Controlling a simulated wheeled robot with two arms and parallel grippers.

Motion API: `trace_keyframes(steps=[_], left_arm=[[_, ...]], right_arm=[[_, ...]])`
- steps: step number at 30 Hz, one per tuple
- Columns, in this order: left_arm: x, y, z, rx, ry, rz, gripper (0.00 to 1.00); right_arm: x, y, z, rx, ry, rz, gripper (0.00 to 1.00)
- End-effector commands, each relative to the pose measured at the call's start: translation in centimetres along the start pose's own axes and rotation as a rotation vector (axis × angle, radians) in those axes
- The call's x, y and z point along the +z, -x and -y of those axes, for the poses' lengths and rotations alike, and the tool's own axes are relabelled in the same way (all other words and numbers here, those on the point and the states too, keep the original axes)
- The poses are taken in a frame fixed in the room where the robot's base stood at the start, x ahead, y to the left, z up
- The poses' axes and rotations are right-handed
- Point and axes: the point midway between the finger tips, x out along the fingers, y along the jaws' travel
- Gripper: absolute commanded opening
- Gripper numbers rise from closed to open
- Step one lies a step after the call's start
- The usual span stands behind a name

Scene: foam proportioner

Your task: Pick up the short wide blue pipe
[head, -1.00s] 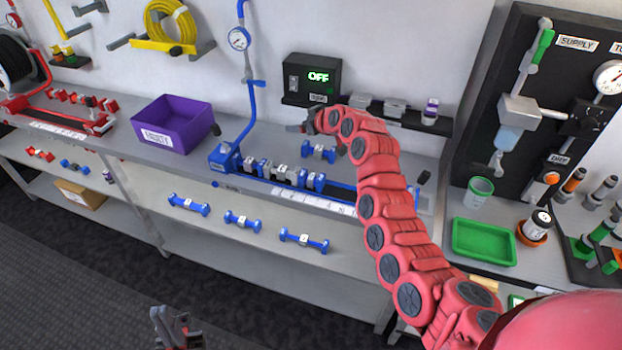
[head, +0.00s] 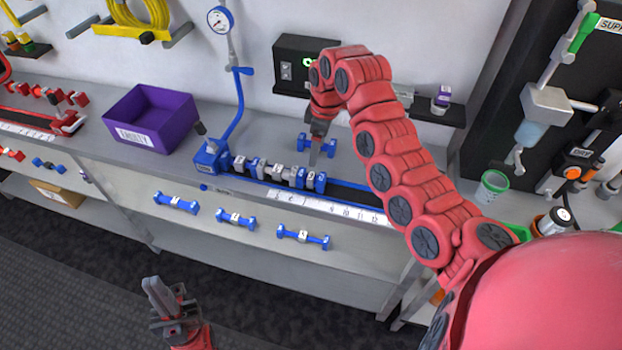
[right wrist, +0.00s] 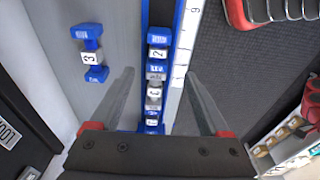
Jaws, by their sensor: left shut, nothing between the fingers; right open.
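Several blue dumbbell-shaped pipes with number labels are in view. One, labelled 3 in the right wrist view (right wrist: 90,54), lies on the bench behind the blue rail (head: 328,143). I cannot tell for certain which is the short wide one. My right gripper (head: 314,160) is open and points down over the row of blue and grey pieces on the rail (right wrist: 155,75), with the labelled pipe off to one side. My left gripper (head: 160,295) is shut and empty, low over the floor.
A purple bin (head: 150,125) stands on the bench to the left. A blue stand with a gauge (head: 220,19) rises at the rail's left end. A black box (head: 305,62) is on the wall behind. A green-rimmed cup (head: 492,186) stands at right.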

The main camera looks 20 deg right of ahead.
Motion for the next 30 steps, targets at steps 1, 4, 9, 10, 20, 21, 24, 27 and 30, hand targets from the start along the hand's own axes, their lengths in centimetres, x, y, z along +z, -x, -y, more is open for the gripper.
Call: trace_keyframes(steps=[1, 4, 9, 10, 20, 21, 24, 27, 30], left_arm=[[-0.1, -0.8, 0.0, 0.000, 0.000, 0.000, 0.00], [-0.3, -1.8, 0.1, 0.000, 0.000, 0.000, 0.00], [-0.5, -2.8, 0.1, 0.000, 0.000, 0.000, 0.00], [-0.5, -2.9, 0.1, 0.000, 0.000, 0.000, 0.00], [-0.9, -5.1, 0.2, 0.000, 0.000, 0.000, 0.00], [-0.9, -5.5, 0.3, 0.000, 0.000, 0.000, 0.00], [-0.9, -5.6, 0.3, 0.000, 0.000, 0.000, 0.00], [-1.0, -5.7, 0.3, 0.000, 0.000, 0.000, 0.00], [-1.0, -5.7, 0.3, 0.000, 0.000, 0.000, 0.00]], right_arm=[[0.1, -0.7, 0.1, -0.006, -0.002, 0.002, 0.80], [0.0, -2.8, 0.2, -0.007, 0.000, 0.002, 0.80], [0.0, -5.8, 0.0, -0.002, -0.002, 0.002, 0.80], [0.0, -6.2, 0.0, -0.001, -0.002, 0.001, 0.80], [-0.3, -9.2, 0.0, -0.004, 0.001, 0.001, 0.80], [-0.2, -9.9, 0.0, -0.003, 0.001, 0.001, 0.80], [-0.2, -11.5, -0.1, -0.004, 0.000, 0.001, 0.80], [-0.2, -12.2, -0.2, 0.001, 0.000, -0.002, 0.80], [-0.2, -12.4, -0.3, 0.002, -0.002, -0.003, 0.80]])
